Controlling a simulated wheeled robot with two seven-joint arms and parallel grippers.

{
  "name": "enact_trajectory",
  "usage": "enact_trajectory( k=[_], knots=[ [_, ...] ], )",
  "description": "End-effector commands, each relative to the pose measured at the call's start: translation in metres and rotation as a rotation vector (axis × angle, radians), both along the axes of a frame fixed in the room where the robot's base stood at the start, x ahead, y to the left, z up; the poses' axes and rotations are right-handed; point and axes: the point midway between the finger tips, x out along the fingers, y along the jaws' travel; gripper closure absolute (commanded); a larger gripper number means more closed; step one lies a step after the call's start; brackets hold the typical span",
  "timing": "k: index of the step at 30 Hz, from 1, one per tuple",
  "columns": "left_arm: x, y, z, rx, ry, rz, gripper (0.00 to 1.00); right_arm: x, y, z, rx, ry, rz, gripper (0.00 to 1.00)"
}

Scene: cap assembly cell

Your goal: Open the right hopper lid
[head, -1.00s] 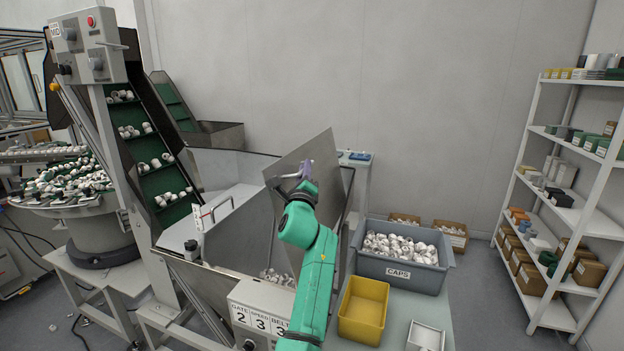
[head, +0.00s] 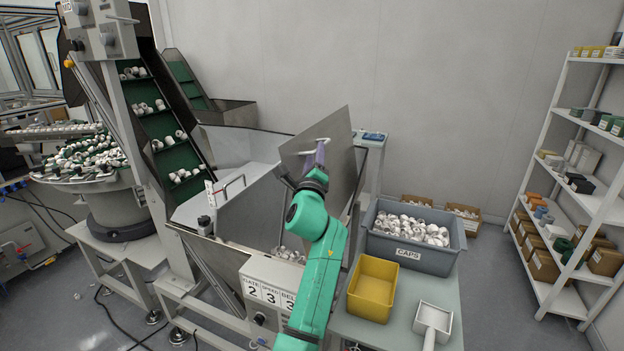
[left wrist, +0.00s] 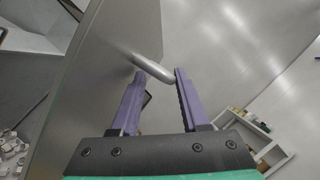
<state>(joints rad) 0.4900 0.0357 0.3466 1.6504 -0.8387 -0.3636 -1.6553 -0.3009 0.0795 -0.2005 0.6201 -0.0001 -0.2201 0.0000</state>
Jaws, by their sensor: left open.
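The right hopper lid (head: 338,150) is a grey metal sheet, raised and tilted steeply above the hopper. Its pale bar handle (head: 307,152) is on the face toward me. My left gripper (head: 320,150) is at the handle, with its purple fingers pointing up. In the left wrist view the open fingers (left wrist: 158,78) are apart, and one end of the handle (left wrist: 146,66) shows at the fingertips, between them. I cannot tell if a finger touches it. Loose white caps (head: 287,254) show in the hopper below. My right gripper is out of view.
The left lid (head: 222,200) lies low with its own handle. A control box (head: 268,293) fronts the hopper. A grey caps bin (head: 408,256), yellow bin (head: 372,288) and white scoop (head: 433,319) stand on the table at right. A shelf (head: 560,190) stands far right.

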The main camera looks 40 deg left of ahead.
Motion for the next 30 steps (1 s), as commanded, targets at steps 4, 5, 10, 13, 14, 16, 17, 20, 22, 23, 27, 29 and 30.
enact_trajectory(
  k=[4,5,10,13,14,16,17,20,22,23,27,29,30],
  knots=[
    [-0.024,-0.018,-0.013,0.001,0.003,0.000,0.55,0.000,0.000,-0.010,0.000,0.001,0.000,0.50],
    [-0.030,-0.022,-0.015,0.000,0.003,0.000,0.55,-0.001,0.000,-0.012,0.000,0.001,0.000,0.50],
    [-0.062,-0.046,-0.025,-0.001,0.002,-0.001,0.55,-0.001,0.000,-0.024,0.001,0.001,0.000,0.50],
    [-0.075,-0.056,-0.028,0.000,0.001,-0.001,0.55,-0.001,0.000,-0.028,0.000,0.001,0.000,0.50],
    [-0.078,-0.058,-0.028,-0.001,0.001,0.000,0.55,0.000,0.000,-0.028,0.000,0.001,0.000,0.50],
    [-0.082,-0.061,-0.028,-0.001,0.000,0.000,0.55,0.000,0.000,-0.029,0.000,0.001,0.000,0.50],
    [-0.082,-0.061,-0.028,-0.002,0.000,0.001,0.55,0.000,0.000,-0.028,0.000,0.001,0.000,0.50],
    [-0.083,-0.062,-0.027,-0.001,0.000,0.000,0.55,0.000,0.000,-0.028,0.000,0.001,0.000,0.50],
    [-0.082,-0.061,-0.026,-0.001,-0.001,0.001,0.55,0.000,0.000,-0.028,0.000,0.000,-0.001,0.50],
    [-0.082,-0.061,-0.026,0.000,0.000,0.001,0.55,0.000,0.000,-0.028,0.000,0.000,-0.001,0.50],
    [-0.082,-0.061,-0.028,-0.002,0.002,0.000,0.55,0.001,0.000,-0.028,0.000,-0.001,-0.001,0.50],
    [-0.080,-0.060,-0.030,-0.001,0.002,-0.002,0.55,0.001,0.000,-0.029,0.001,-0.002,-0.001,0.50],
    [-0.079,-0.060,-0.031,-0.001,0.002,-0.003,0.55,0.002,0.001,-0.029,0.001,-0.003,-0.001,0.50]
  ],
)
